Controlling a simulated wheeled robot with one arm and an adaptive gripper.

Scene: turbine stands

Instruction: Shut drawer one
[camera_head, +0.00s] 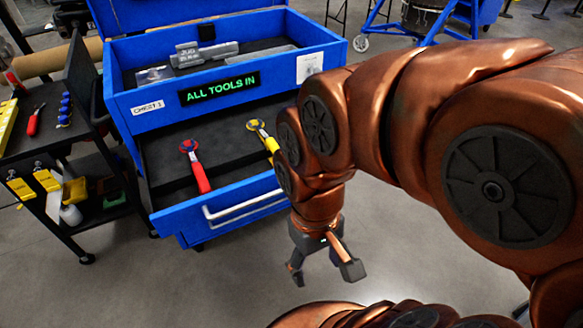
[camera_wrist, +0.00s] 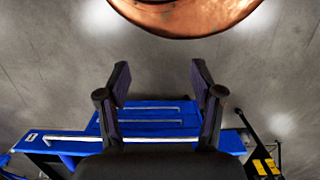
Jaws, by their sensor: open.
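The blue tool chest (camera_head: 130,88) stands left of centre in the head view, marked "CHEST 1" with a lit sign "ALL TOOLS IN". One drawer (camera_head: 166,230) is pulled out at the front, with a light bar handle (camera_head: 245,206). A red-handled tool (camera_head: 195,166) and a yellow-handled tool (camera_head: 263,136) lie in it. My gripper (camera_head: 322,274) is open and empty, in front of the drawer, to the right of its handle and apart from it. In the wrist view, my gripper (camera_wrist: 160,82) has its fingers spread, with blue fronts and light bar handles (camera_wrist: 150,123) beyond.
A black cart (camera_head: 50,150) with a red-handled tool and yellow items stands close to the chest's left. A blue wheeled stand (camera_head: 380,22) is behind at the top. Grey floor (camera_head: 200,290) in front of the drawer is clear.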

